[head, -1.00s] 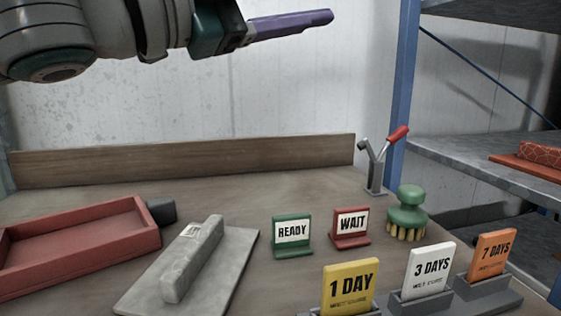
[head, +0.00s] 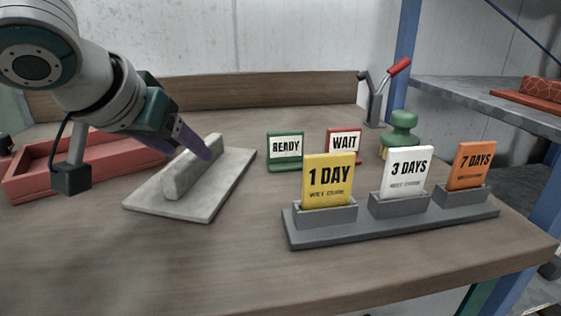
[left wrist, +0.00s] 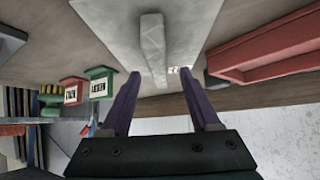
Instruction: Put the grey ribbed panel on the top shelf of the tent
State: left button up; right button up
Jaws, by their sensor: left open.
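The grey ribbed panel (head: 215,190) lies flat on the wooden table, left of the middle. It is a pale slab with one raised rib along it. My left gripper (head: 208,150) is at the far end of the rib, reaching in from the upper left. In the left wrist view, its two purple fingers (left wrist: 160,74) are apart, and the end of the panel's rib (left wrist: 152,40) shows between their tips. Contact cannot be told. My right gripper is not in view. No tent is clearly recognisable; grey metal shelves (head: 450,92) stand at the right.
A red tray (head: 110,155) is left of the panel. READY (head: 285,165) and WAIT (head: 343,145) signs, a green brush (head: 402,125) and a grey rack (head: 400,228) with day cards stand to the right. A reddish patterned panel (head: 540,90) occupies the shelf.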

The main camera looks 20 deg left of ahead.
aim_at(190, 155)
pick_arm(q)
jog(key=x, duration=0.3)
jog(key=shift+w+f+b, duration=0.15)
jog(key=shift+f+b, duration=0.2)
jog(key=shift+f, duration=0.1)
grip_shut()
dwell(0.9)
jog(key=shift+r, duration=0.2)
